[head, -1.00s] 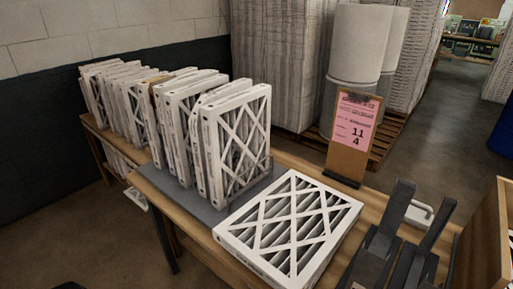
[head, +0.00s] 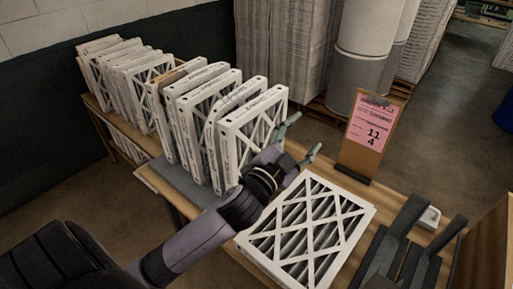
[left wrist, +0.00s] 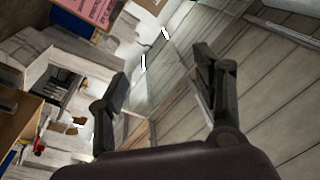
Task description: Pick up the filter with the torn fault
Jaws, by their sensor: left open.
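Several white-framed pleated filters stand upright in a row; the nearest filter (head: 262,122) is at the row's right end, on a grey mat (head: 180,183). Another white filter (head: 312,228) lies flat on the wooden table in front. I cannot make out a tear on any filter. My left gripper (head: 301,137) is open and empty, beside the right side of the nearest standing filter and above the far edge of the flat one. Its open fingers also show in the left wrist view (left wrist: 162,85). My right gripper is not in view.
A clipboard with a pink sheet (head: 370,133) stands at the table's back edge. A dark slotted stand (head: 400,245) is at the right, beside a wooden box (head: 488,245). More filters (head: 125,75) stand further left.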

